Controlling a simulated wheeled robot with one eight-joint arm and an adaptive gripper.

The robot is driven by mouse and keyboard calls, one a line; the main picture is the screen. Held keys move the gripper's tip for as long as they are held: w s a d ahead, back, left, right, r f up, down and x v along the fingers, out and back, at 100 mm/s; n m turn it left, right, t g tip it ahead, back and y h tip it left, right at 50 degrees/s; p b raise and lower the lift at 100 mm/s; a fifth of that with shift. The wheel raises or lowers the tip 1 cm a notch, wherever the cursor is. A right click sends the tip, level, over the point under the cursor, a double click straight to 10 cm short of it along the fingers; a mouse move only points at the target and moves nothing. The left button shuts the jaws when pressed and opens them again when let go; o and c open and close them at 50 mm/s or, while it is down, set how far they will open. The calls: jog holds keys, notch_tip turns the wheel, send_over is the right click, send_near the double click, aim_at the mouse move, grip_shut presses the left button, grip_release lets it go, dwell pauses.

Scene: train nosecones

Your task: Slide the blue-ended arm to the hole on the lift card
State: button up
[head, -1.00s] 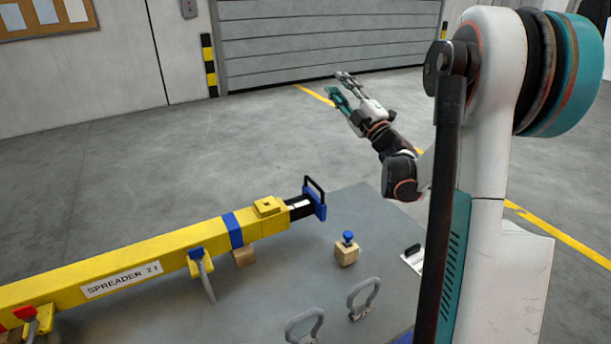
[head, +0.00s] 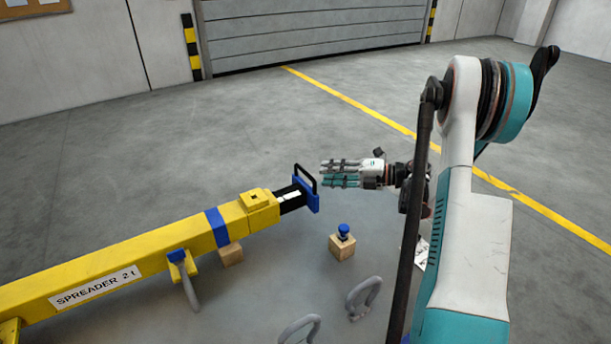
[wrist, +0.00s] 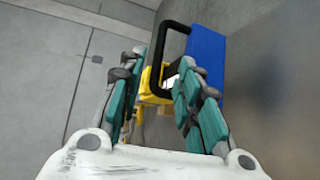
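The yellow spreader beam (head: 130,262) lies across the left of the head view. Its sliding arm (head: 291,197) is black with white marks, and sticks out of the beam's right end. The arm ends in a blue plate (head: 312,197) with a black loop handle (head: 304,174). My gripper (head: 325,173) is open just right of the handle, pointing left at it, and seems empty. In the wrist view the handle (wrist: 163,50) and blue plate (wrist: 207,65) show beyond and between the spread fingers (wrist: 160,85). The lift card's writing cannot be read in these frames.
A blue-knobbed pin (head: 344,232) stands in a wooden block (head: 342,247) on the grey surface below my gripper. Grey shackles (head: 362,299) lie nearer. A white card (head: 421,254) is partly hidden behind my arm. Open floor lies beyond the beam.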

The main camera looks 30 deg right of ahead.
aim_at(305, 171)
jog(key=b+x, duration=0.1)
jog(key=x, duration=0.7)
jog(key=shift+b, duration=0.3)
grip_shut()
